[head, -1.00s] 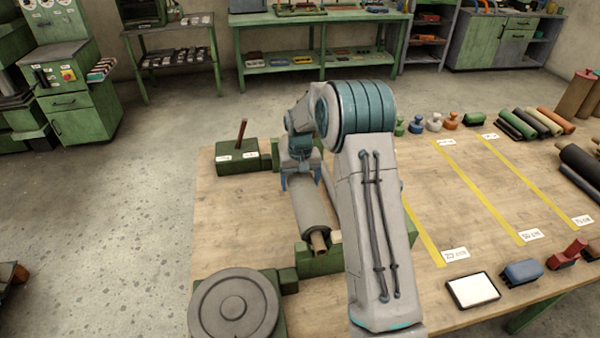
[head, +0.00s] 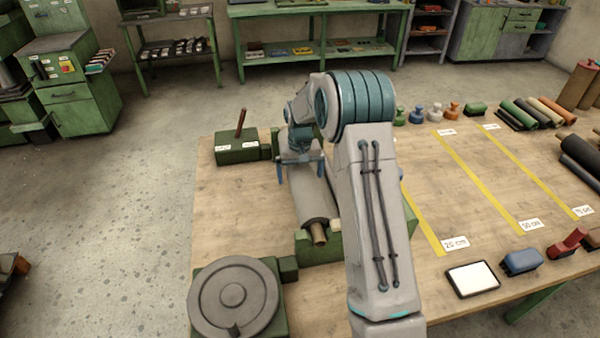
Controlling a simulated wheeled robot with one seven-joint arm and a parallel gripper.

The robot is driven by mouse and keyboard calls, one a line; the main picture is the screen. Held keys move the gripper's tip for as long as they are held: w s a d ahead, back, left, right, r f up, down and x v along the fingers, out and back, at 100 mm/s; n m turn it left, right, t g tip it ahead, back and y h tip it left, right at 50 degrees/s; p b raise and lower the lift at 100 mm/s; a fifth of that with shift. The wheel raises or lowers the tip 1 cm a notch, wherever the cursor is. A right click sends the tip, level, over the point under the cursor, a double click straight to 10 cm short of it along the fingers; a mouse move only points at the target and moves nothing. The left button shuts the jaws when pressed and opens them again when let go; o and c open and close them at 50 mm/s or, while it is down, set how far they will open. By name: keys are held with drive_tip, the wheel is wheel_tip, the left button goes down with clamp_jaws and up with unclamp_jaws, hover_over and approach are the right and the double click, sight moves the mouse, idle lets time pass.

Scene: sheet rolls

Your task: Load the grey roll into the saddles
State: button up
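The grey roll (head: 309,197) lies lengthwise at the left of the wooden table, under my gripper. Its brown core end (head: 319,234) sticks out at the near end, at the near green saddle block (head: 318,251), and looks low in it. The far end and the far saddle are mostly hidden behind my arm. My gripper (head: 301,174) is above the far part of the roll, with blue fingers spread wide on either side of it. The fingers look apart from the roll's sides.
A green block with a red-brown lever (head: 240,124) stands at the far left. A grey disc (head: 234,303) on a green base is at the near left. Yellow strips (head: 480,190) mark the table to the right. Several other rolls (head: 540,117) lie at the far right.

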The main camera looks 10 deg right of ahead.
wheel_tip(320, 180, up, 12)
drive_tip(key=shift+r+b, duration=0.1)
drive_tip(key=shift+b, duration=0.55)
drive_tip(key=s+r+t, duration=0.1)
drive_tip(key=s+r, duration=0.6)
drive_tip(key=s, duration=0.2)
drive_tip(key=s+f+t, duration=0.1)
drive_tip(key=s+t, duration=0.1)
drive_tip(key=s, duration=2.4)
drive_tip(key=shift+f, duration=0.3)
drive_tip(key=shift+s, duration=0.1)
drive_tip(key=shift+c, duration=0.3)
